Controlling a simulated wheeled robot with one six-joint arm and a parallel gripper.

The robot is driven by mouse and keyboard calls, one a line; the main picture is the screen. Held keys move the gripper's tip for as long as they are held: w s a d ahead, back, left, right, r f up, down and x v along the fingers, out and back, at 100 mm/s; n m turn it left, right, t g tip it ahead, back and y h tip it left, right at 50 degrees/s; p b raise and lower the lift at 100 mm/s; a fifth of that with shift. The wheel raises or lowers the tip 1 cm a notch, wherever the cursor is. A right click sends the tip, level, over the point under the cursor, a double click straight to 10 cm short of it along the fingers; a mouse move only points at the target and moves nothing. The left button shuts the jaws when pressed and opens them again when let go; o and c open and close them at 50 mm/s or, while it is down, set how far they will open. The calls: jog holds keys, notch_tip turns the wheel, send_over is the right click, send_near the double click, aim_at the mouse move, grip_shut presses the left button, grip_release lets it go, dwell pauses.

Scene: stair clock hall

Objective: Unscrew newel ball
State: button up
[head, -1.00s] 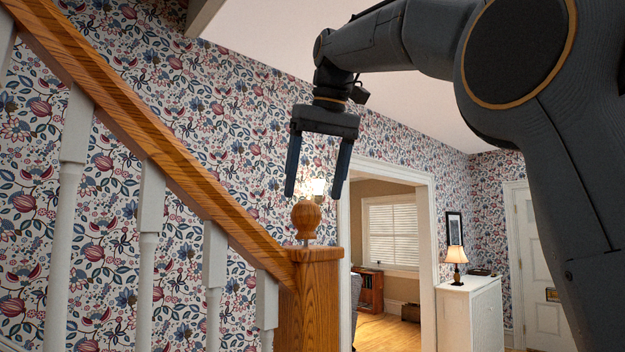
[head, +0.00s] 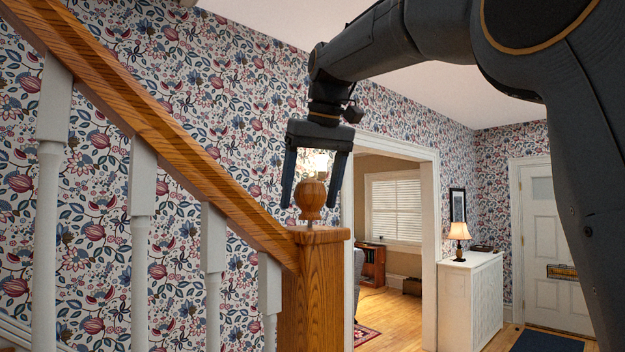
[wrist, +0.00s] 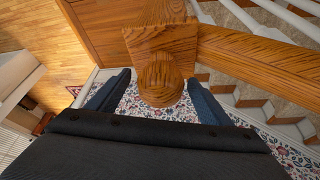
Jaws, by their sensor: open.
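The wooden newel ball (head: 310,199) sits above the square cap of the newel post (head: 320,236), with a short metal stud showing between them. My gripper (head: 309,208) is open and points down over the ball. Its two fingers hang on either side of the ball, with the tips about level with it in the head view. In the wrist view the ball (wrist: 161,80) lies between and slightly beyond the two fingertips (wrist: 162,78), with a gap on each side. I see no contact.
A wooden handrail (head: 170,150) slopes down from the left to the post, with white balusters (head: 140,200) under it. A doorway stands behind, and a white cabinet (head: 470,300) with a lamp (head: 459,236) is at the right. The space above the ball is taken by my gripper.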

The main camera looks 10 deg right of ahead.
jog(key=c, duration=1.2)
jog(key=shift+o, duration=0.2)
jog(key=n+y, duration=0.1)
jog(key=n, duration=0.2)
jog(key=n+g+y, duration=0.1)
jog(key=n, duration=0.2)
jog(key=shift+f+n, duration=0.1)
jog(key=shift+n, duration=0.2)
jog(key=n+g, duration=0.1)
jog(key=n, duration=0.2)
jog(key=n+g+y, duration=0.1)
jog(key=n, duration=0.2)
jog(key=shift+g, duration=0.3)
